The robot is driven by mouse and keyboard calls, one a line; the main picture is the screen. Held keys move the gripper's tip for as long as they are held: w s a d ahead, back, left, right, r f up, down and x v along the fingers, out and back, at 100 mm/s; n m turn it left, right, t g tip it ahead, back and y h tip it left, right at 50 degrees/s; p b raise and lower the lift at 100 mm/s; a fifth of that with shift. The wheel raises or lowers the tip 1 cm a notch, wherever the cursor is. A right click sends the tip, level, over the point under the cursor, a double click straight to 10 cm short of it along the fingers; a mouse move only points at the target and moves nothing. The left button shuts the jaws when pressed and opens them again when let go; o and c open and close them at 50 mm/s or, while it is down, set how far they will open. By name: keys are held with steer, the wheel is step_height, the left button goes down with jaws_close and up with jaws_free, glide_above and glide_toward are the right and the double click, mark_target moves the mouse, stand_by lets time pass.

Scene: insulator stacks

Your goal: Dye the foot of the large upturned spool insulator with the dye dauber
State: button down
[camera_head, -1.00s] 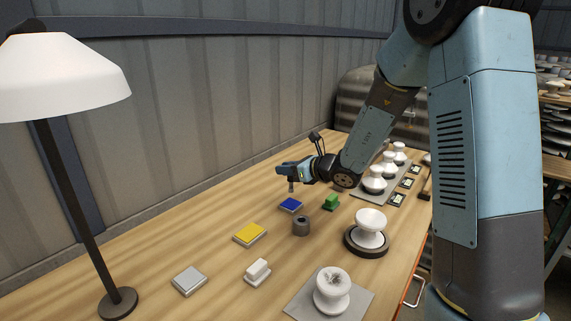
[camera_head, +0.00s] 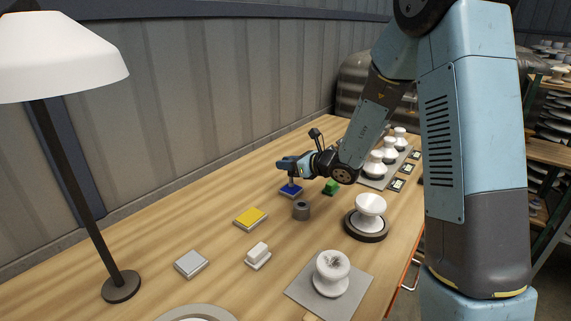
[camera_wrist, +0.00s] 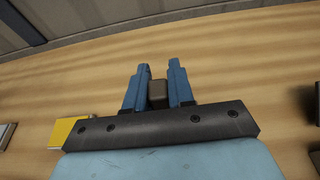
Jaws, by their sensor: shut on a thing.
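My gripper (camera_head: 289,166) is shut on the dye dauber (camera_head: 291,180), a dark grey stub pointing down. Its grey-brown top shows between the blue fingers in the wrist view (camera_wrist: 158,92). The dauber's lower end is at the blue pad (camera_head: 291,191); whether it touches or hovers just above I cannot tell. A large white spool insulator (camera_head: 370,206) stands on a dark round stand (camera_head: 366,231) to the right of my gripper.
A grey hollow cylinder (camera_head: 301,210), a green block (camera_head: 331,187), a yellow pad (camera_head: 250,217), a grey pad (camera_head: 190,264) and a white block (camera_head: 258,255) lie on the bench. Several white insulators (camera_head: 375,170) stand at the back right. A lamp (camera_head: 122,286) stands left.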

steer(key=shift+f, duration=0.5)
stand_by(1.7)
steer(key=shift+r, duration=0.1)
step_height(320, 180, up, 7)
stand_by(0.9)
stand_by(0.5)
